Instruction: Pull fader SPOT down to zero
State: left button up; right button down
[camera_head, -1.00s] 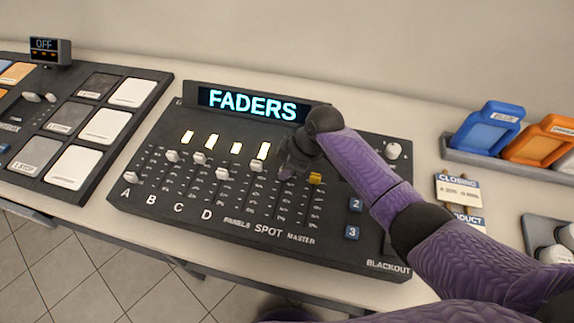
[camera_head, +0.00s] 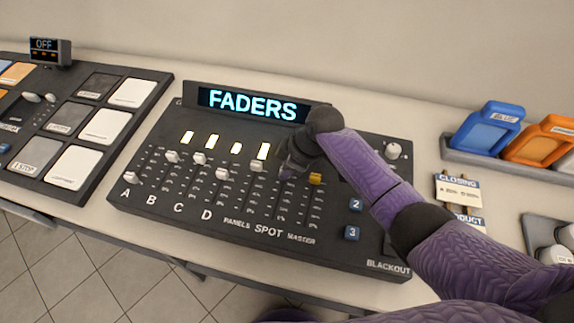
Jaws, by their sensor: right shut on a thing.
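The black fader desk (camera_head: 330,255) carries a lit "FADERS" display (camera_head: 252,105). The SPOT label (camera_head: 268,231) is on its front edge, between PANELS and MASTER. My right gripper (camera_head: 286,172) is at the upper part of the SPOT track, shut on the SPOT fader's cap. The gripper hides the cap. The lower part of the SPOT track shows bare below it. The white PANELS cap (camera_head: 256,166) is just left of the gripper, and the yellow MASTER cap (camera_head: 315,178) is just right of it. My left gripper is not in view.
White caps of faders A (camera_head: 130,176), B (camera_head: 172,157), C (camera_head: 199,158) and D (camera_head: 222,173) stand to the left. Blue buttons 2 (camera_head: 356,205) and 3 (camera_head: 352,233) and a white knob (camera_head: 393,150) are on the right. A pad panel (camera_head: 100,140) is at far left.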

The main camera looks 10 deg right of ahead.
aim_at(268, 217)
dwell(0.4)
jog(key=s+p, duration=0.1)
jog(key=p, duration=0.1)
jog(key=s+a+p, duration=0.1)
jog(key=s+p, duration=0.1)
jog(key=s+r+p, duration=0.1)
jog(key=p, duration=0.1)
jog(key=shift+s+a, duration=0.35)
jog(key=shift+a, duration=0.05)
jog(key=s+p, duration=0.1)
jog(key=s+a+p, duration=0.1)
jog(key=s, duration=0.1)
jog(key=s+a+p, duration=0.1)
jog(key=shift+s+f, duration=0.15)
jog(key=shift+f, duration=0.15)
jog(key=shift+s+a+f, duration=0.1)
jog(key=shift+s, duration=0.1)
jog(key=shift+f, duration=0.15)
jog(key=c, duration=1)
grip_release()
jog(key=o, duration=0.4)
jog(key=shift+s, duration=0.15)
jog(key=shift+o, duration=0.2)
